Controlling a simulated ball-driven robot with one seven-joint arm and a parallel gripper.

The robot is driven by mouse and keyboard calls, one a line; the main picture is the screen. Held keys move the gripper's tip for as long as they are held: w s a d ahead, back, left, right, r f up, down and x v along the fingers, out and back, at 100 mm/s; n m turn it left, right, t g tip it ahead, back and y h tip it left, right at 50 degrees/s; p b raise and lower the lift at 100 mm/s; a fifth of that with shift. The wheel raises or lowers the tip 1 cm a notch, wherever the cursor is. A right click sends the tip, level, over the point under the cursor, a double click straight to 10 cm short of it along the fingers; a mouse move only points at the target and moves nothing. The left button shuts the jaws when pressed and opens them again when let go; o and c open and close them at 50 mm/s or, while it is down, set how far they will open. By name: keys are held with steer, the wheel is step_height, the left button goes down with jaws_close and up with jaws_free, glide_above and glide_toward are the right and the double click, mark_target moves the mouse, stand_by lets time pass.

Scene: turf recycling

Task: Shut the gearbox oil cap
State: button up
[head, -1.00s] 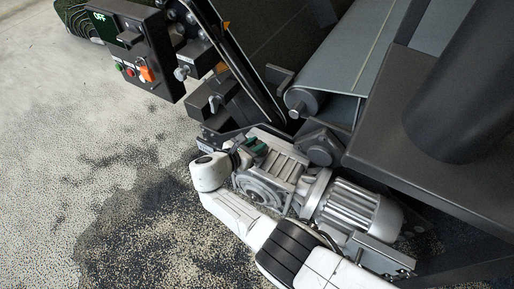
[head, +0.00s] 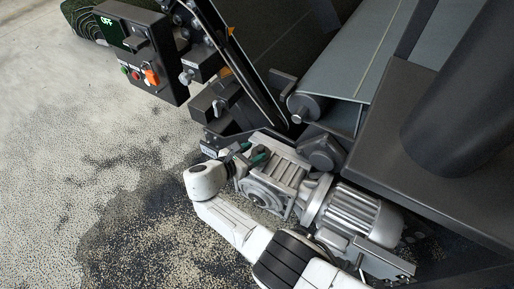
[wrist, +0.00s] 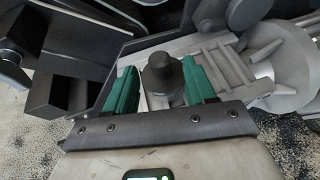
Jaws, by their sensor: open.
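The silver gearbox (head: 283,168) with ribbed sides sits in front of the conveyor, joined to a ribbed motor (head: 350,212). In the wrist view, a dark grey round oil cap (wrist: 162,77) with a narrower top stands between my gripper's (wrist: 160,88) two green fingers. The fingers are apart, with a gap visible beside the cap. I cannot tell whether the cap is seated tight, as its base is partly hidden by my gripper. In the head view my gripper (head: 256,160) is at the gearbox's upper left edge, and the cap cannot be made out there.
A control box (head: 140,55) with an "OFF" display and coloured buttons hangs at the upper left. The conveyor belt (head: 350,60) and its roller lie behind the gearbox. A dark frame (head: 440,160) stands at the right. Granule-strewn floor (head: 80,160) is open at the left.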

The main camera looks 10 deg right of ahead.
steer(key=p+v, duration=0.2)
steer(key=v, duration=0.6)
stand_by(0.4)
